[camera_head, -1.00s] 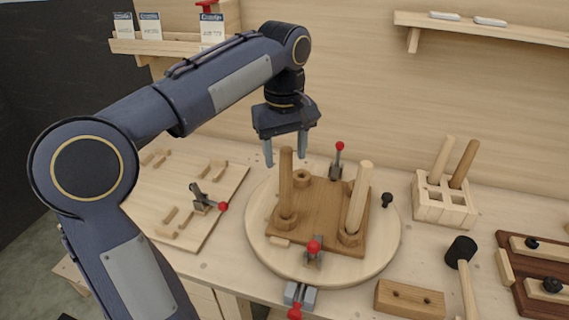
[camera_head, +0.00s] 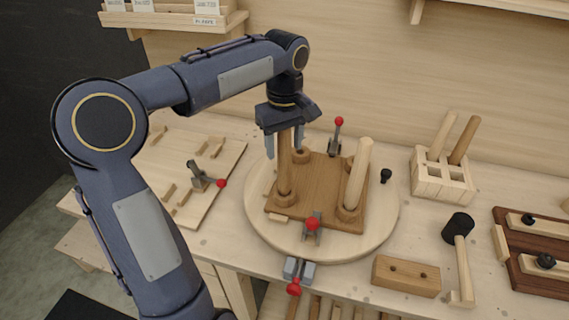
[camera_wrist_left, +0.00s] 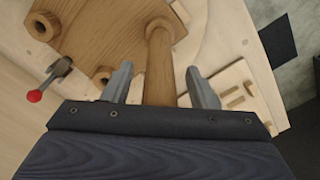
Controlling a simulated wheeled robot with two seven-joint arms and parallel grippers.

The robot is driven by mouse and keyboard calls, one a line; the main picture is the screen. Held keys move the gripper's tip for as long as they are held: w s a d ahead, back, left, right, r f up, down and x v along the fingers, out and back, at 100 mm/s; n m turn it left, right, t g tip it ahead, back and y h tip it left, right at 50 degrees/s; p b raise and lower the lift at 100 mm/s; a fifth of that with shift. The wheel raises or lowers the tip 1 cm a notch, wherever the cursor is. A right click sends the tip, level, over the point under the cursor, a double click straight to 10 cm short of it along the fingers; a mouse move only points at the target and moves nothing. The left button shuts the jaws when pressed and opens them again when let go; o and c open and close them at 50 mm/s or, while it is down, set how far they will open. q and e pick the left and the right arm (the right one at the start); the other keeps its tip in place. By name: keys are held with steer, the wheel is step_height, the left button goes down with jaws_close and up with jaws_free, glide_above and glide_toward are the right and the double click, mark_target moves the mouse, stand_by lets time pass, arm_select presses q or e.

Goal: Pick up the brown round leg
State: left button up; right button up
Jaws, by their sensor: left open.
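A brown round leg (camera_head: 285,172) stands upright in a socket at the left of the brown seat board (camera_head: 322,180). It also shows in the left wrist view (camera_wrist_left: 160,70), running between the two fingers. My left gripper (camera_head: 284,150) is over the top of this leg, open, with a finger on either side. In the left wrist view the gripper (camera_wrist_left: 160,88) has a gap between each finger and the leg. The leg's top is hidden behind the gripper in the head view. Another brown round leg (camera_head: 463,140) leans in the rack at right. My right gripper is not in view.
A pale leg (camera_head: 358,172) stands in the board's right socket. The board lies on a round pale disc (camera_head: 382,228) with red-knobbed clamps (camera_head: 312,224) around it. A wooden rack (camera_head: 443,180), a mallet (camera_head: 459,240) and a drilled block (camera_head: 406,277) are at right.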

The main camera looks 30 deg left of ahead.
arm_select(q)
steer(key=shift+c, duration=0.4)
jaws_close()
steer(key=shift+r, duration=0.1)
